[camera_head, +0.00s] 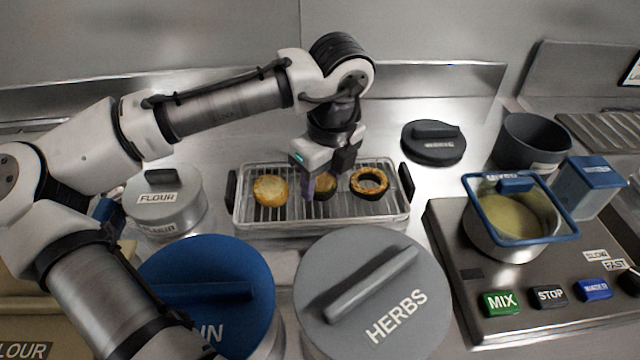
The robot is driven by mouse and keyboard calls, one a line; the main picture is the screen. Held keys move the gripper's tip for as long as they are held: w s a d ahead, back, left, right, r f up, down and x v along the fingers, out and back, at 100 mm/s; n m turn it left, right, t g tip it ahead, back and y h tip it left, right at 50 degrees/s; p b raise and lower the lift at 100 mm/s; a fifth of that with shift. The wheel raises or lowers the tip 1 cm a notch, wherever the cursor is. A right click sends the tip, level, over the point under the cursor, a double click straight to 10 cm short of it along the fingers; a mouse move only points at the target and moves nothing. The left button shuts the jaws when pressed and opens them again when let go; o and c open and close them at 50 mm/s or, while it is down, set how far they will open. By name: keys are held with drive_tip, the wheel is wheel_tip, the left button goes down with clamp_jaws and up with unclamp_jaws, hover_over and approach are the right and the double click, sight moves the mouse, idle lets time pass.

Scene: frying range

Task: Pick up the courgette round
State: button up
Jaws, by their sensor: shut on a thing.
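The courgette round (324,184), golden on top with a dark edge, is in the middle of the wire rack tray (290,224). My gripper (315,186) points down over the tray and is shut on this round. A purplish finger shows at the round's left side, and the gripper hides part of the round. I cannot tell whether the round touches the rack or is slightly raised.
A golden round (270,190) lies to the left on the rack, and a browned ring (368,183) to the right. A flour tin (165,200), blue lid (215,270), herbs lid (375,280), dark lid (433,150) and mixer (520,290) surround the tray.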

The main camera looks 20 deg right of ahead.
sight(322, 183)
wheel_tip(322, 183, up, 20)
drive_tip(key=p, duration=0.1)
idle(0.7)
